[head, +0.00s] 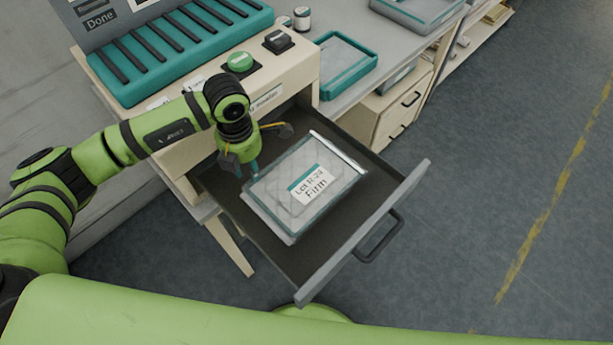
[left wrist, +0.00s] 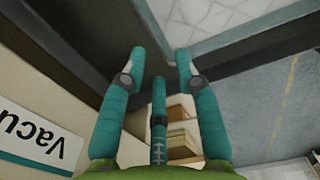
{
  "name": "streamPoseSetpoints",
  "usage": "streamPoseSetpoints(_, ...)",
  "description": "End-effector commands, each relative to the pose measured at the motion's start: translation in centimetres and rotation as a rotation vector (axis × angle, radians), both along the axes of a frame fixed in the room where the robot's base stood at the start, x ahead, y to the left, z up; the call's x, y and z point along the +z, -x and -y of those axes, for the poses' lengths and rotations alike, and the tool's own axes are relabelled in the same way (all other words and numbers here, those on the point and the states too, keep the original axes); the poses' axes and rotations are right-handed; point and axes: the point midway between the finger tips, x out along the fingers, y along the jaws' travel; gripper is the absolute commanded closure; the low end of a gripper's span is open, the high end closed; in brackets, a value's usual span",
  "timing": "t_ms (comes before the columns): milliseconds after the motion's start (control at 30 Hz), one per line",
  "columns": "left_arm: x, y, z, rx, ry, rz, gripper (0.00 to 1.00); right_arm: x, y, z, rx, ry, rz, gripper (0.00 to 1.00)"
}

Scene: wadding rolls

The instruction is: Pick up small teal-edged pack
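A flat clear pack (head: 307,185) with a teal edge and a white label reading "Lot R-24 Firm" lies in the open drawer (head: 290,262). Its quilted surface (left wrist: 215,18) also shows at the top of the left wrist view. My left gripper (head: 256,150) is over the drawer by the pack's far left corner. Its teal fingers (left wrist: 160,72) are spread, with nothing held between them. I cannot tell whether a finger touches the pack. My right gripper is out of view.
The drawer's raised front and handle (head: 380,238) stand at the right. Above the drawer is a worktop with a green button (head: 239,61), a dark block (head: 278,41) and a teal slotted rack (head: 170,50). A teal-rimmed tray (head: 345,62) stands behind. Floor at right is clear.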

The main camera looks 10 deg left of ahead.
Motion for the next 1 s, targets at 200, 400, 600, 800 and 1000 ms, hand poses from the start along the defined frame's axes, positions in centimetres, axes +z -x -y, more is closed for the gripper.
streamPoseSetpoints(200,-3.0,0.2,-0.1,0.001,0.002,-0.004,0.68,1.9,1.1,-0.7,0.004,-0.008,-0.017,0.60)
streamPoseSetpoints(400,-3.9,0.2,-0.1,-0.002,0.002,-0.001,0.68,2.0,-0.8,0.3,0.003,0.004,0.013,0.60)
streamPoseSetpoints(600,-3.8,0.2,-0.1,-0.001,0.002,-0.001,1.00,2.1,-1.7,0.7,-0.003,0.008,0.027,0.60)
streamPoseSetpoints(800,-3.8,0.1,-0.1,-0.001,0.002,0.000,1.00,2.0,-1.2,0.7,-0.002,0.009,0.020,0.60)
streamPoseSetpoints(1000,-3.6,0.1,-0.1,-0.001,0.003,0.000,1.00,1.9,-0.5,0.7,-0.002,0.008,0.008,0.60)
